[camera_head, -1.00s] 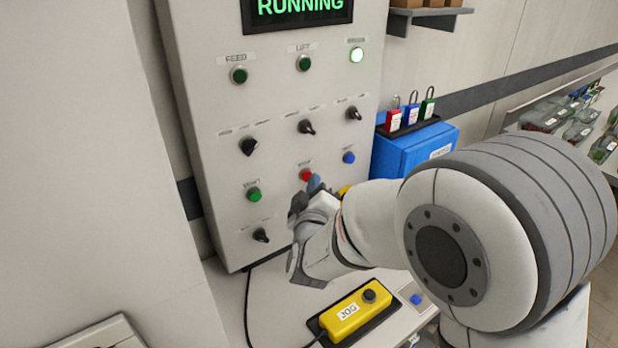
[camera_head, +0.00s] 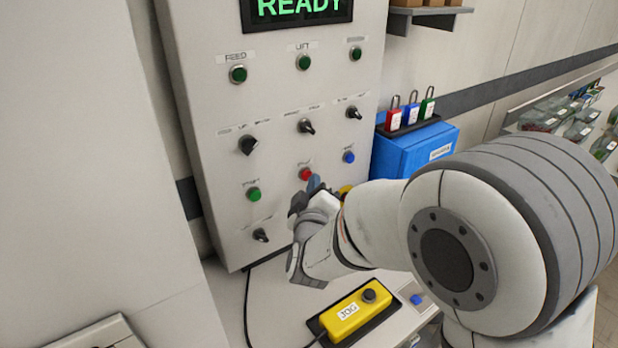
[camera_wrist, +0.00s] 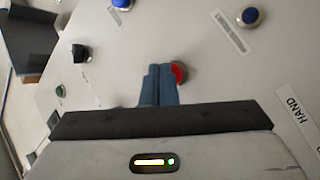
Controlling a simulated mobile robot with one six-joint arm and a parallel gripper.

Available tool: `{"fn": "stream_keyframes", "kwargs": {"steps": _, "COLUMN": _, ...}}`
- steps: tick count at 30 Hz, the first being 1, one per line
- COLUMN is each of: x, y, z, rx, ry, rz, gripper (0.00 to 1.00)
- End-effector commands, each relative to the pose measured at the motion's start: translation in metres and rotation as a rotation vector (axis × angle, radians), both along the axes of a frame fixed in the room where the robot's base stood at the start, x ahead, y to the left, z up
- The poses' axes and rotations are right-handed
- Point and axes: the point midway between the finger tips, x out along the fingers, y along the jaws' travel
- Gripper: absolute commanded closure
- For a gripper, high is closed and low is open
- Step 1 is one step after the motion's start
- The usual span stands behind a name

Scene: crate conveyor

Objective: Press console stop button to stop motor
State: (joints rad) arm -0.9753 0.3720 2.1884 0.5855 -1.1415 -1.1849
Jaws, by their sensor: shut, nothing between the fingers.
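The red stop button (camera_head: 306,174) sits on the grey console panel (camera_head: 200,110), between the green start button (camera_head: 254,194) and a blue button (camera_head: 348,157). My gripper (camera_head: 314,184) is shut and empty, its blue fingertips at the red button. In the wrist view the shut fingertips (camera_wrist: 160,72) overlap the left part of the red button (camera_wrist: 179,73); whether they touch it cannot be told. The console display (camera_head: 298,8) reads READY in green. The indicator lamp (camera_head: 355,53) at the top right of the panel is dark.
A yellow JOG pendant (camera_head: 345,312) with a black cable lies on the ledge below the panel. A blue box (camera_head: 412,152) with red, blue and green padlocks on top stands right of the console. Several selector knobs (camera_head: 306,127) stick out from the panel.

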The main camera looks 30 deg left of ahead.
Motion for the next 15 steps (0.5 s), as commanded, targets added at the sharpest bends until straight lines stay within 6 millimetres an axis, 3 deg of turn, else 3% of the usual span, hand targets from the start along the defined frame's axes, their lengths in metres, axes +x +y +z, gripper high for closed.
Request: {"fn": "stream_keyframes", "kwargs": {"steps": 15, "x": -0.0049, "y": -0.0101, "z": -0.0004, "rx": 0.000, "ry": -0.001, "rz": -0.001, "gripper": 1.00}}
